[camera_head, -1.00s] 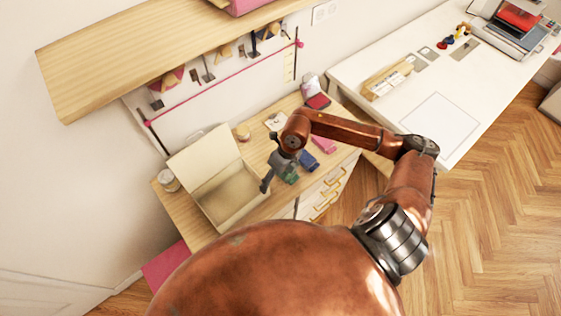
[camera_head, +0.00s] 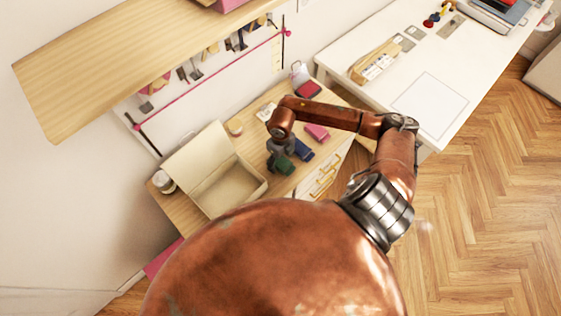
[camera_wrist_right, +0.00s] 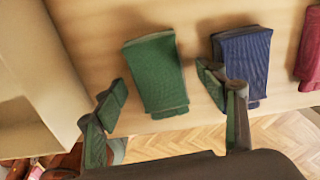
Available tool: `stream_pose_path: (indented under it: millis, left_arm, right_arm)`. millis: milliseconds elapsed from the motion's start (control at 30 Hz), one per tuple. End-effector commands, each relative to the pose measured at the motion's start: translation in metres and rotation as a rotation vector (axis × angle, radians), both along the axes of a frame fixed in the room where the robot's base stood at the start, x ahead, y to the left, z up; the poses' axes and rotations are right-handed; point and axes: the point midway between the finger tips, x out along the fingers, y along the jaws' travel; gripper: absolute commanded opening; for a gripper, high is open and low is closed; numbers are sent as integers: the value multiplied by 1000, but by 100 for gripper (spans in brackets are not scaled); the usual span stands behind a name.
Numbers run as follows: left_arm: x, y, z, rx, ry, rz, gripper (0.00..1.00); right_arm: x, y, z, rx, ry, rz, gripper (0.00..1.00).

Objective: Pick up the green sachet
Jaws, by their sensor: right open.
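The green sachet (camera_wrist_right: 156,73) lies on the wooden table, near its front edge, in the right wrist view. It also shows in the head view (camera_head: 284,166), partly covered by my right gripper (camera_head: 277,158). In the right wrist view my right gripper (camera_wrist_right: 165,108) is open, with one finger to the left of the sachet and the other to its right. Nothing is between the pads except the near end of the sachet, seen beyond them. The right finger overlaps the blue sachet (camera_wrist_right: 243,55) in the picture. My left gripper is not in view.
An open cardboard box (camera_head: 232,193) stands left of the green sachet. A blue sachet and a pink one (camera_head: 317,132) lie to the right. A white table (camera_head: 385,88) is at the right, and a wooden shelf (camera_head: 110,62) hangs above.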

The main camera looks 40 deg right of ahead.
Motion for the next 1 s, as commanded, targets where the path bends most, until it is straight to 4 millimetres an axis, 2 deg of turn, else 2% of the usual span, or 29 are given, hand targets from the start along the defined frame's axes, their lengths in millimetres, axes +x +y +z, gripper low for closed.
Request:
stream_pose_path:
  millis: [100, 200, 267, 633, 900, 1000]
  left_arm:
    - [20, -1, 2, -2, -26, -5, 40]
    - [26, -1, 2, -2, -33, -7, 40]
    - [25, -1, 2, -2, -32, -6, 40]
    - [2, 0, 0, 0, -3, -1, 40]
    - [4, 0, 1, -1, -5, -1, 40]
    - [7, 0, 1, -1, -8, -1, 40]
  right_arm:
    - [0, 1, -5, 0, -1, 1, 65]
    - [1, 1, -5, 0, -1, 3, 65]
    - [1, 1, -5, 0, -1, 3, 65]
    - [1, 1, -4, 0, -1, 3, 40]
    - [1, 1, -4, 0, -1, 3, 22]
    - [1, 1, -4, 0, -1, 3, 20]
